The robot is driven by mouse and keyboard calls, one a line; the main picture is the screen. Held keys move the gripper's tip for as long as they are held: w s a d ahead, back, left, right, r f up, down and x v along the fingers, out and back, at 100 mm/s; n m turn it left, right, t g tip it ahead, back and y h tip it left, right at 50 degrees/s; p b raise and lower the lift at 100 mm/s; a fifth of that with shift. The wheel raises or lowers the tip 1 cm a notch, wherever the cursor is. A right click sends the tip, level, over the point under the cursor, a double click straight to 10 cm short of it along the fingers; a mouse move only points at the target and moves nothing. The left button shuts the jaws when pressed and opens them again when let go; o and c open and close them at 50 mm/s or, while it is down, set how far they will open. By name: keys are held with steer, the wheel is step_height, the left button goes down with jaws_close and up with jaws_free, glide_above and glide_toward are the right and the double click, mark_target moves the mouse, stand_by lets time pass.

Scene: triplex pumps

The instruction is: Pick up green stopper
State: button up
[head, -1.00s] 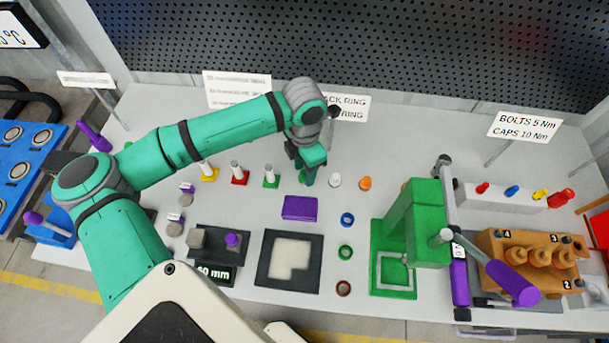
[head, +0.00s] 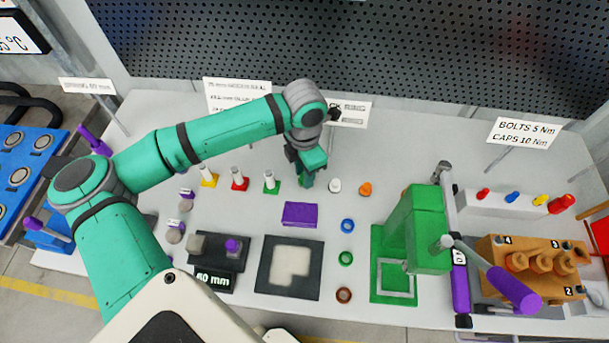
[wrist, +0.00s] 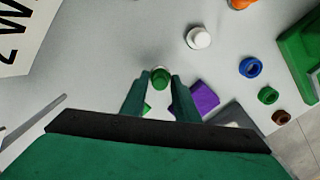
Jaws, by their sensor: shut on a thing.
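The green stopper (wrist: 160,77) shows in the wrist view between the tips of my two fingers. My gripper (wrist: 159,88) is shut on it. In the head view my gripper (head: 308,183) points down over the table, left of the white stopper, and its fingers hide most of the green stopper. I cannot tell whether the stopper still touches the table. The white stopper (head: 335,186) and the orange stopper (head: 365,189) stand to the right in a row; the white one also shows in the wrist view (wrist: 199,38).
A purple block (head: 300,214) lies in front of my gripper. Blue (head: 347,225), green (head: 345,258) and brown (head: 344,295) rings lie front right. A green press (head: 418,230) stands further right. Posts on yellow, red and green (head: 271,182) bases stand left. A label sign (head: 350,111) stands behind.

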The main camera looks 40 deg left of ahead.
steer(key=s+d+r, duration=0.9)
steer(key=d+r, duration=0.1)
steer(key=r, duration=0.1)
steer(key=shift+d+r, duration=0.2)
steer(key=shift+d, duration=0.2)
steer(key=shift+o, duration=1.1)
steer(key=shift+c, duration=0.4)
